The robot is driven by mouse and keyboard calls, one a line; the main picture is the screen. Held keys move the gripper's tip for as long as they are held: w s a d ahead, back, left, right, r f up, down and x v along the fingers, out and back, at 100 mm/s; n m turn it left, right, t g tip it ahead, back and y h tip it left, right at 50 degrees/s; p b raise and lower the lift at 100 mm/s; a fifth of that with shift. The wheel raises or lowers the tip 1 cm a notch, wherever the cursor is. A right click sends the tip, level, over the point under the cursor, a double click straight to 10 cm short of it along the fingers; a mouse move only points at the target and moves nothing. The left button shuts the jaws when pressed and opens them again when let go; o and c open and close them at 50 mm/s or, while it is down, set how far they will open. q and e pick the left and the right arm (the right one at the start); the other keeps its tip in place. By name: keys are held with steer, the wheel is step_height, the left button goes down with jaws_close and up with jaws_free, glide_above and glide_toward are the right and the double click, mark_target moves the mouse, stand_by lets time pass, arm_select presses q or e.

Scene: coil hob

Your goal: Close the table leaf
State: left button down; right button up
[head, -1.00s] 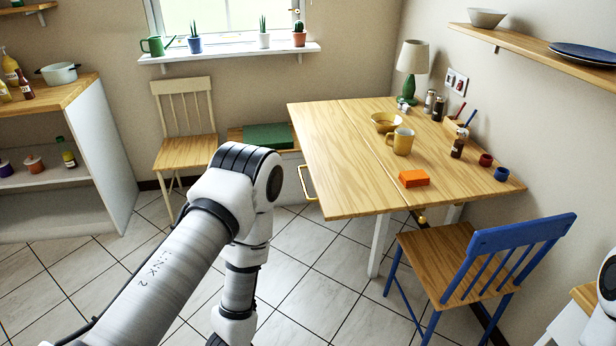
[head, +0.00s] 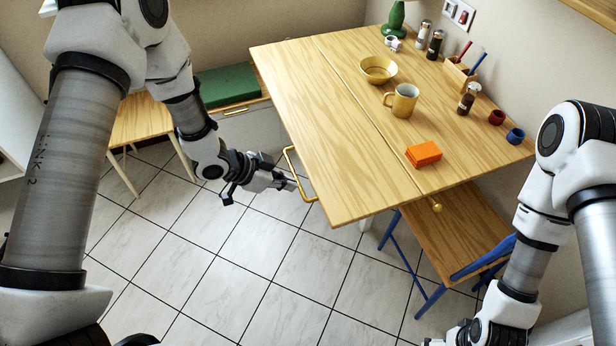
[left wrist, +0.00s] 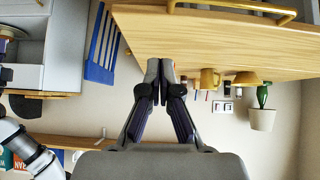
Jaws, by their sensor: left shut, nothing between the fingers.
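The wooden table leaf (head: 318,135) is the left part of the table, level with the fixed top (head: 440,130) along a straight seam. A brass bar handle (head: 292,172) sits on its left edge; it also shows in the left wrist view (left wrist: 235,12). A brass knob (head: 437,207) shows under the table's front edge. My left gripper (head: 291,185) is shut and empty, its tips close beside the handle; I cannot tell whether they touch. Its shut fingers show in the left wrist view (left wrist: 160,70). My right gripper is at the bottom edge, mostly cut off.
An orange block (head: 424,154) lies on the fixed top near the seam. A yellow mug (head: 404,101), a bowl (head: 378,69) and small bottles stand farther back. A blue chair (head: 462,235) is under the front right side. Tiled floor (head: 250,270) is clear left of the leaf.

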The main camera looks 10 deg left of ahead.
arm_select(q)
steer(key=d+r, duration=0.1)
steer(key=d, duration=0.1)
steer(key=p, duration=0.2)
glide_above(325, 201)
steer(key=s+a, duration=0.1)
steer(key=a, duration=0.1)
step_height(325, 201, down, 6)
steer(key=f, duration=0.1)
step_height(325, 201, down, 4)
steer(key=shift+s+a+r+p, duration=0.1)
steer(key=shift+s+r+p, duration=0.05)
steer(key=shift+r+p, duration=0.15)
arm_select(e)
steer(key=r, duration=0.2)
steer(key=s+r, duration=0.1)
steer(key=shift+d+r, duration=0.1)
steer(key=shift+d, duration=0.2)
arm_select(q)
steer(key=shift+s, duration=0.1)
